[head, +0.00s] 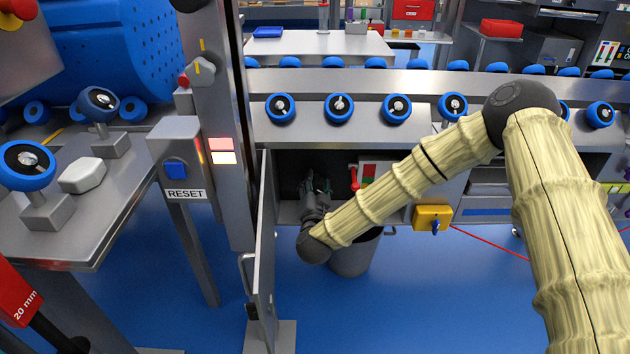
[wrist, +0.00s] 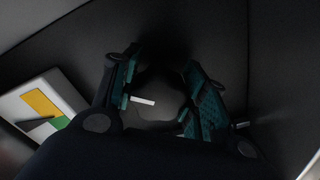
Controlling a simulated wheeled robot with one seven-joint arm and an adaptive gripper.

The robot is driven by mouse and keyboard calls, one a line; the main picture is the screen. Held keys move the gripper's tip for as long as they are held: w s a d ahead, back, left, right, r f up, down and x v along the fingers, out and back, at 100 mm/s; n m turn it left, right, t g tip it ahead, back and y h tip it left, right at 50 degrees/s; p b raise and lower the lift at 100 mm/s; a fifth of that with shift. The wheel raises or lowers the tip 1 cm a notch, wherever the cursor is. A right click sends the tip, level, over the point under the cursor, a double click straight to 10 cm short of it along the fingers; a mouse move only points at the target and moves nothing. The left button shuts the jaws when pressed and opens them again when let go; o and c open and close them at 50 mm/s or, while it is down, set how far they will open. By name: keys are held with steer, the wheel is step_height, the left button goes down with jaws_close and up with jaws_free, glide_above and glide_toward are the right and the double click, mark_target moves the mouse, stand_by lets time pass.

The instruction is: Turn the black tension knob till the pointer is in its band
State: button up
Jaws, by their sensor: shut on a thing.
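The black tension knob (wrist: 160,98) sits in the wrist view between the fingers of my gripper (wrist: 160,103). A short white mark on its face lies nearly level. The teal finger pads are shut on its two sides. A white gauge plate (wrist: 18,103) at the left has a yellow field, a green field and a dark pointer (wrist: 38,125). The pointer's tip is near the green field, but I cannot tell whether it is inside. In the head view my gripper (head: 318,185) is inside a dark open cabinet, and the knob is hidden there.
An open grey door (head: 264,260) stands left of the cabinet opening. A red lever (head: 354,178) and a red-green panel (head: 370,172) are just right of my gripper. A grey bin (head: 352,257) stands below. A yellow box (head: 432,217) is mounted at the right.

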steer(key=m+p, duration=0.2)
steer(key=m, duration=0.3)
steer(key=shift+r+m, duration=0.15)
steer(key=shift+m, duration=0.15)
steer(key=m, duration=0.4)
steer(key=shift+a+m+p, duration=0.1)
steer(key=shift+m+p, duration=0.2)
steer(key=shift+p, duration=0.05)
steer(key=o, duration=1.1)
steer(key=shift+c, duration=0.2)
steer(key=shift+s, duration=0.1)
steer(key=s, duration=1.2)
